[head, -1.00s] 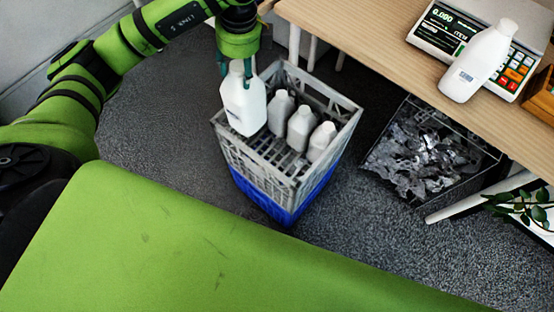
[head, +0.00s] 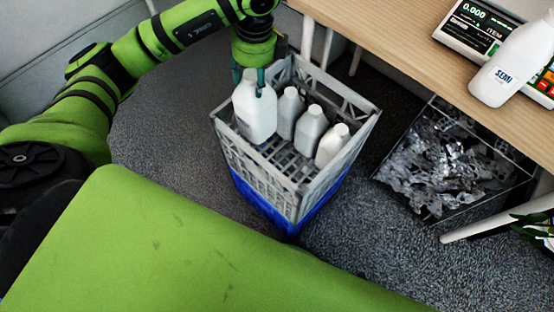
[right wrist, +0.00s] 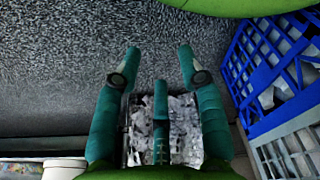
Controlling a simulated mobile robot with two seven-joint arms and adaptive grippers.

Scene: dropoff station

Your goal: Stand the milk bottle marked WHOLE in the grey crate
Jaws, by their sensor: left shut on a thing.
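My left gripper (head: 260,80) is shut on the neck of a white milk bottle (head: 255,114). It holds the bottle upright at the left corner of the grey crate (head: 252,165). The bottle looks larger than the ones in the crate; I cannot tell whether its base touches the crate floor. No marking is readable on it. Several smaller white bottles (head: 310,128) stand in a row along the crate's far right side. The crate also shows in the right wrist view (right wrist: 292,148). My right gripper (right wrist: 160,65) is open and empty.
The grey crate sits on a blue crate (head: 262,208). A bottle marked SEMI (head: 510,70) rests tilted on the scale (head: 463,32) on the wooden table (head: 400,35). A bin of silvery scraps (head: 440,165) stands right of the crates, under the table.

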